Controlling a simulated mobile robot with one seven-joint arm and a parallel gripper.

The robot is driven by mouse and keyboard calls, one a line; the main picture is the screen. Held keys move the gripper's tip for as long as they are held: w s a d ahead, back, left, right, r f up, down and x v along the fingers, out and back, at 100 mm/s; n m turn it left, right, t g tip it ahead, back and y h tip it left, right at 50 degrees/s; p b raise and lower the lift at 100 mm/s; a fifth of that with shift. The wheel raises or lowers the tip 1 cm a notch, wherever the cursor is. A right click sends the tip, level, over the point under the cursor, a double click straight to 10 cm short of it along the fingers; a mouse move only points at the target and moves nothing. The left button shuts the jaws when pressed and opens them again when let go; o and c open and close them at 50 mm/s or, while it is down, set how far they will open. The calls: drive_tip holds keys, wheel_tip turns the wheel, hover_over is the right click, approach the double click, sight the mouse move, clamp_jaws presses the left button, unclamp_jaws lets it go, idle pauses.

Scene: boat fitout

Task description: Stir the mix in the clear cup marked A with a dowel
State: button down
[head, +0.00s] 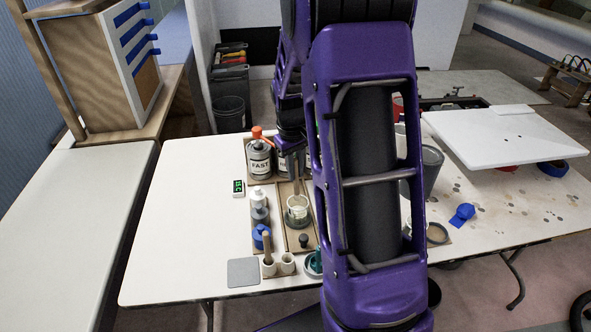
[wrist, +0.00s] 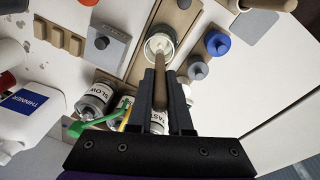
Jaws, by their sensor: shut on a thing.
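My gripper (head: 291,158) is above the wooden work board, its fingers pointing down. In the wrist view my gripper (wrist: 160,85) is shut on a wooden dowel (wrist: 160,90). The dowel also shows below the fingers in the head view (head: 296,187). Its lower end reaches into the mouth of a clear cup (head: 298,212), which stands on the board with a pale mix in it. The cup also shows in the wrist view (wrist: 150,46). I cannot read a mark A on it, and the dowel's tip is hidden in the cup.
Cans labelled FAST (head: 259,160) and SLOW (wrist: 94,97) stand close behind the cup. A blue-capped bottle (head: 261,238) and a grey-topped one (wrist: 198,69) stand beside it. A holder with a dowel (head: 268,248) is in front. A white THINNER container (wrist: 30,112) stands off to one side.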

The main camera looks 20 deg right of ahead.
drive_tip(key=shift+r+p, duration=0.3)
drive_tip(key=shift+r, duration=1.7)
